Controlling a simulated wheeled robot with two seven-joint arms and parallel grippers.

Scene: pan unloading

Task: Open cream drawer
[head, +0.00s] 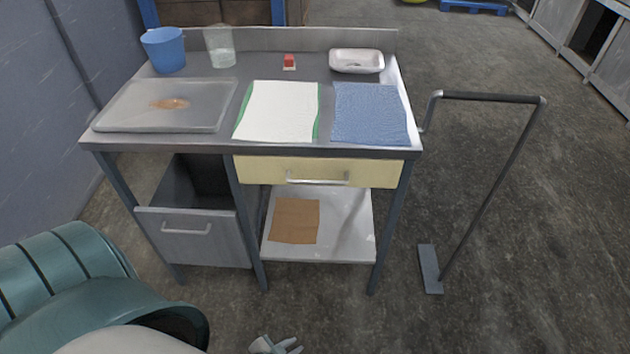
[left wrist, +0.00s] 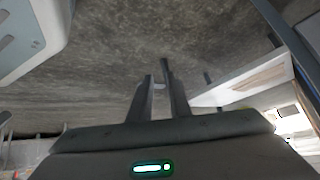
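The cream drawer (head: 265,170) sits under the right part of the workbench top in the head view. Its front looks flush with the frame, so it appears closed. Its metal bar handle (head: 317,180) is at the middle of the front. My left gripper (head: 288,345) shows at the bottom edge of the head view, well below and in front of the drawer, touching nothing. In the left wrist view, its two fingers (left wrist: 157,72) stand apart with a gap and nothing between them. My right gripper is in neither view.
A grey bin drawer (head: 195,245) at lower left stands pulled out. A white lower shelf (head: 345,225) holds a brown sheet (head: 296,221). The bench top carries a blue cup (head: 164,50), white dish (head: 357,61) and cloths. A metal rail stand (head: 490,190) is at right. Floor in front is clear.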

